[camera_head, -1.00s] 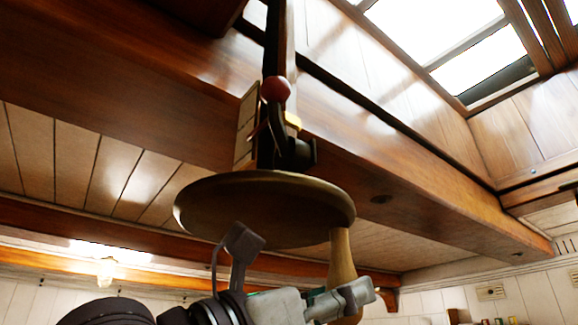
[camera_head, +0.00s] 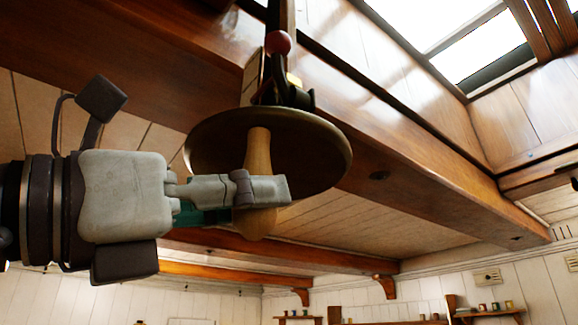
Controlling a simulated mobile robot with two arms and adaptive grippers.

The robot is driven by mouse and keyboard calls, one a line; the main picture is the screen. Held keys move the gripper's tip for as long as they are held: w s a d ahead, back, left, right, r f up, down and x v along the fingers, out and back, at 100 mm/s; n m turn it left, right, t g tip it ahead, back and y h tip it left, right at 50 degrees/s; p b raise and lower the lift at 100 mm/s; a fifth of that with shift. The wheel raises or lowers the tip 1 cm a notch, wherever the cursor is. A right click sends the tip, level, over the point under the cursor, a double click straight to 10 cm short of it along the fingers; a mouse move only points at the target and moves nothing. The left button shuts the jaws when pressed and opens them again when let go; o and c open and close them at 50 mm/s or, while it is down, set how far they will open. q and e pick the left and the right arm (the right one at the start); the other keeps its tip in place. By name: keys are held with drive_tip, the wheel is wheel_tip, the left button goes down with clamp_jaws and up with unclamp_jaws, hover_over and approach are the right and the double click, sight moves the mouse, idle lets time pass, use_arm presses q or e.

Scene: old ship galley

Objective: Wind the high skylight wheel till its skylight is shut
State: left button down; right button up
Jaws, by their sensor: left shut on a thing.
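The skylight wheel (camera_head: 318,160) is a dark brown disc hung under a ceiling beam, seen from below. A pale wooden handle (camera_head: 258,155) hangs down from its underside. My left gripper (camera_head: 262,191) comes in from the left and is shut on that handle, its fingers across the lower part. The skylight (camera_head: 480,50) shows at the upper right, with bright light through its panes and a darker strip along its lower edge. How far it stands open I cannot tell. My right gripper is not in view.
A red ball knob (camera_head: 278,42) and a dark bracket sit just above the wheel. A thick varnished beam (camera_head: 400,180) runs past it to the right. Small shelves with jars (camera_head: 490,309) line the far wall. Space below the wheel looks clear.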

use_arm(q)
drive_tip(key=shift+s+a, duration=0.15)
drive_tip(key=shift+a, duration=0.15)
drive_tip(key=w+a, duration=0.3)
drive_tip(key=a, duration=0.2)
drive_tip(key=shift+w+a+r, duration=0.2)
drive_tip(key=shift+a, duration=0.2)
drive_tip(key=shift+c, duration=2.2)
unclamp_jaws()
drive_tip(key=shift+s, duration=0.1)
drive_tip(key=shift+f, duration=0.1)
